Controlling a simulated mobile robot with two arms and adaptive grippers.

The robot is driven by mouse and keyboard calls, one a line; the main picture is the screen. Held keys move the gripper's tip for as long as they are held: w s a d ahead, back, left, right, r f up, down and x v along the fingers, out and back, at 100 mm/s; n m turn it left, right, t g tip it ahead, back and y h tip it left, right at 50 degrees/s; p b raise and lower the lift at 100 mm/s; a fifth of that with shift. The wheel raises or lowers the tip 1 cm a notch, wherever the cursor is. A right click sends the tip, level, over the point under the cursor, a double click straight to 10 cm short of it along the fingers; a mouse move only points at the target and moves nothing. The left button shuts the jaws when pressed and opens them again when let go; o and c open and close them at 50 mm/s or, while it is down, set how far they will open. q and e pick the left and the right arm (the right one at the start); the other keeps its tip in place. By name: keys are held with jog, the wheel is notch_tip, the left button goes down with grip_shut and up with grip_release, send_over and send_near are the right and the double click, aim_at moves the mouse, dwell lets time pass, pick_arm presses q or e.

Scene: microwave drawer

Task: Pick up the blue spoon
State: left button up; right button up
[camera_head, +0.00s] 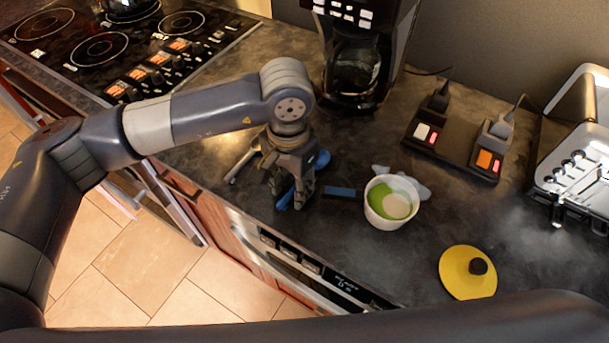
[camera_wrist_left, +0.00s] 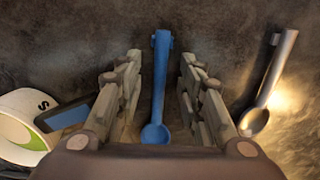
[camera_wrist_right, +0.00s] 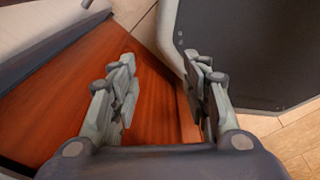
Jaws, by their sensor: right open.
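The blue spoon (camera_wrist_left: 158,95) lies on the dark counter. In the left wrist view it runs between the two fingers of my left gripper (camera_wrist_left: 160,90), its bowl toward the palm, with gaps on both sides. In the head view my left gripper (camera_head: 291,193) points down over the blue spoon (camera_head: 321,160) and hides its middle. My left gripper is open and holds nothing. My right gripper (camera_wrist_right: 163,92) is open and empty, low in front of a reddish wooden cabinet front; it does not show in the head view.
A metal spoon (camera_wrist_left: 270,85) lies close beside the blue one. A white pot (camera_head: 377,219) with a blue handle and a yellow lid (camera_head: 467,272) are to the right. A coffee maker (camera_head: 352,70), power strip (camera_head: 455,140), toaster (camera_head: 590,165) and stove (camera_head: 100,48) stand around.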

pick_arm(q)
jog(key=shift+f+b, duration=0.15)
jog(key=shift+b, duration=0.35)
grip_shut()
